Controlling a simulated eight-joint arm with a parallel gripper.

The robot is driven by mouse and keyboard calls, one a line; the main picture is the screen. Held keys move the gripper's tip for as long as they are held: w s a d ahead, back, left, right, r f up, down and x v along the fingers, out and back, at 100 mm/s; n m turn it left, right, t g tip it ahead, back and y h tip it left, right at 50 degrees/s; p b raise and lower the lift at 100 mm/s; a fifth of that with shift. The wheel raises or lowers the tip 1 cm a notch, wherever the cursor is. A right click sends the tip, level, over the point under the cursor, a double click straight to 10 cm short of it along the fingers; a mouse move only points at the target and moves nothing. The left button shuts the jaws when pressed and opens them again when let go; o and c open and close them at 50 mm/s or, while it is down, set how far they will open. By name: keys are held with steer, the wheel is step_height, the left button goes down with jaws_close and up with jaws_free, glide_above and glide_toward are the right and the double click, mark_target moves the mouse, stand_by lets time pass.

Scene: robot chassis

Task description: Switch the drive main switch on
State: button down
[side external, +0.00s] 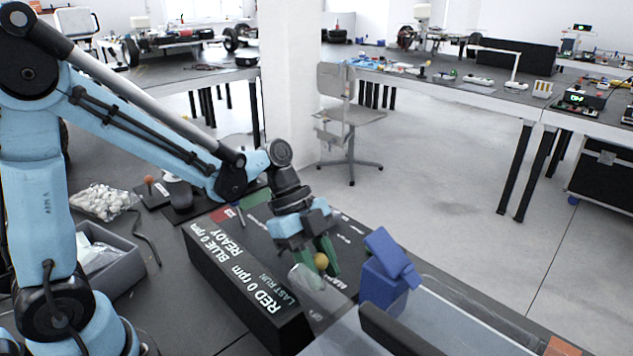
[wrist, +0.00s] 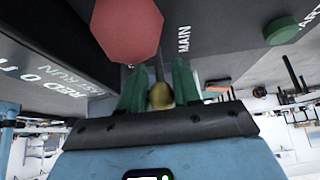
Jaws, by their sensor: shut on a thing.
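The drive main switch shows as a yellow ball knob (side external: 321,260) on the dark top of the control box. In the wrist view the knob (wrist: 161,96) sits on a dark stem beside the word MAIN. My gripper (side external: 319,264) points down at the box with its green fingers on either side of the knob. In the wrist view my gripper (wrist: 158,88) is shut on the knob. The fingers partly hide the switch in the side view, so its exact tilt is hard to tell.
The control box (side external: 230,285) reads READY, BLUE 0 rpm and RED 0 rpm. A red octagonal part (wrist: 127,28) and a green button (wrist: 281,30) flank the switch. A blue block-like part (side external: 385,280) stands close right of my gripper. A grey tray (side external: 115,270) is at left.

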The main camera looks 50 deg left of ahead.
steer(key=shift+a+f+h, duration=0.1)
steer(key=shift+a+h, duration=0.3)
steer(key=shift+h, duration=0.5)
steer(key=c, duration=0.9)
jaws_free()
steer(key=shift+a, duration=0.1)
steer(key=v, duration=1.2)
